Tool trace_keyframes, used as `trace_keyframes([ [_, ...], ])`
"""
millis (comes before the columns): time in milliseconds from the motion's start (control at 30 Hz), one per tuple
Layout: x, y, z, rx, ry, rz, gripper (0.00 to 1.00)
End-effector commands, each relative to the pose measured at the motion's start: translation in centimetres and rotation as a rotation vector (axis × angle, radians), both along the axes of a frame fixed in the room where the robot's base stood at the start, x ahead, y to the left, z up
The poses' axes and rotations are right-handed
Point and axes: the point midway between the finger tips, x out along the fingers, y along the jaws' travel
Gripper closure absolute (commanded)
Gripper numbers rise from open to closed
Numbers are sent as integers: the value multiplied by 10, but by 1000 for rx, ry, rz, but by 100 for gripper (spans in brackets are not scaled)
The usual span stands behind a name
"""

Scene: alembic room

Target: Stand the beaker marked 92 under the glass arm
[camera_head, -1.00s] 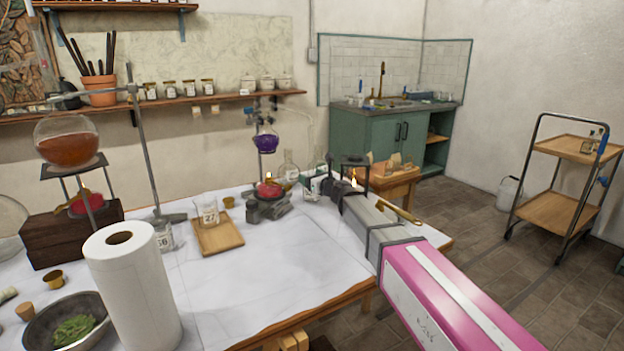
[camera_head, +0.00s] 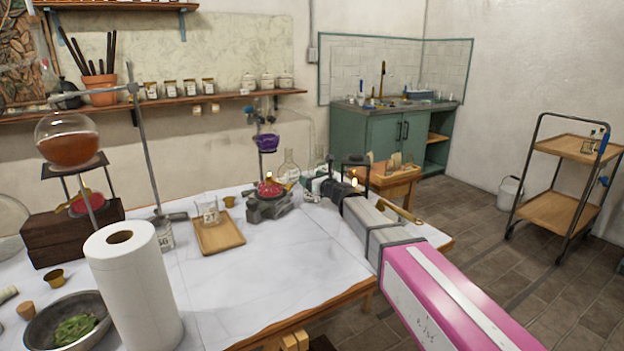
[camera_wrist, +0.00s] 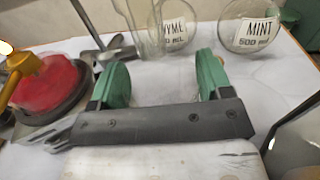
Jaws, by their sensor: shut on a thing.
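My gripper (camera_wrist: 162,68) has its two green fingers apart, with a clear glass vessel (camera_wrist: 143,28) between their tips. I take this vessel to be the beaker; no number on it can be read. In the head view my gripper (camera_head: 312,185) is over the far right of the white table, right of the burner, and the held glass is hard to make out. A thin, faint glass arm (camera_head: 307,118) curves right of the purple flask (camera_head: 267,142). Another beaker (camera_head: 209,212), seemingly marked 27, stands on a wooden tray (camera_head: 222,239).
Flasks labelled THYME (camera_wrist: 174,30) and MINT (camera_wrist: 252,28) stand just beyond my gripper. The burner (camera_head: 268,200) is close on its left, and a metal stand foot (camera_wrist: 108,50) lies near. A paper roll (camera_head: 130,285) stands front left. The table's front middle is clear.

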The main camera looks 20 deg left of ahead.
Motion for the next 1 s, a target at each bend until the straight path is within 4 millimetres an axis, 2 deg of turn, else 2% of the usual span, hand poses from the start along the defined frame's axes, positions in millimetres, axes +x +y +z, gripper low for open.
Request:
trace_keyframes([
  [267, 0, 0, 0, 0, 0, 0, 64],
  [300, 0, 0, 0, 0, 0, 0, 18],
  [367, 0, 0, 0, 0, 0, 0, 0],
  [767, 0, -1, 0, 0, 0, 0, 0],
  [1000, -5, -8, -1, 0, 0, 0, 0],
])
